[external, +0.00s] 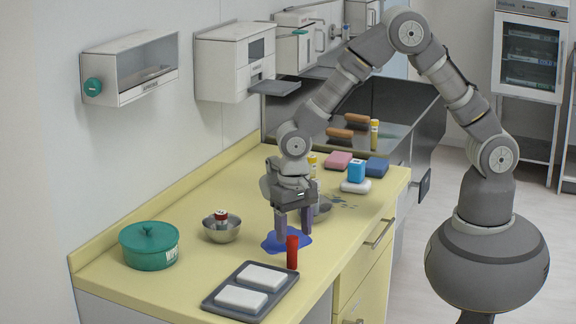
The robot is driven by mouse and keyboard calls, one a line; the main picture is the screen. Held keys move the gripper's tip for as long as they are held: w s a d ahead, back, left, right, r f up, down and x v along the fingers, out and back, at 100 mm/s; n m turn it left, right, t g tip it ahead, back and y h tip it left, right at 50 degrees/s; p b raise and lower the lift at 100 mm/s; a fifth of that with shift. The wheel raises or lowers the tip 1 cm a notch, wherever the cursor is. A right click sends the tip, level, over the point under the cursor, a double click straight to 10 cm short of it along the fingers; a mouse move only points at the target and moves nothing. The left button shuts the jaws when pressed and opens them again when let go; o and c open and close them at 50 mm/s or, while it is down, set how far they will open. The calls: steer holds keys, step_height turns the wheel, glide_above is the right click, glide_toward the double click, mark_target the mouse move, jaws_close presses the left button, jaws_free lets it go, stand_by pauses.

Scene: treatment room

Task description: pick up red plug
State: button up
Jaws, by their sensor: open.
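A red upright cylinder (292,252), which looks like the red plug, stands on the yellow counter (205,262) beside the dark tray. A smaller red-and-white item (221,217) sits in a metal bowl (222,234) to the left. I cannot tell for sure which of the two is the plug. My gripper (293,230) points down over the counter, fingers apart, with nothing visible between them. It appears above and behind the red cylinder, over a blue patch (271,243). The exact gap is hard to judge.
A green lidded pot (149,246) stands at the left. A dark tray (211,303) with two white blocks lies in front. Behind my gripper are another bowl (322,210), a yellow-capped bottle (312,161), and pink (338,160) and blue blocks (376,167). Wall dispensers (222,68) hang above.

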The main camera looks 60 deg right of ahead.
mark_target(292, 249)
steer(key=f, duration=0.2)
steer(key=f+b, duration=0.1)
steer(key=f, duration=0.1)
steer(key=f+b, duration=0.1)
steer(key=f, duration=0.1)
steer(key=shift+w+f, duration=0.1)
steer(key=shift+w, duration=0.2)
steer(key=shift+c, duration=0.4)
steer(key=c, duration=1)
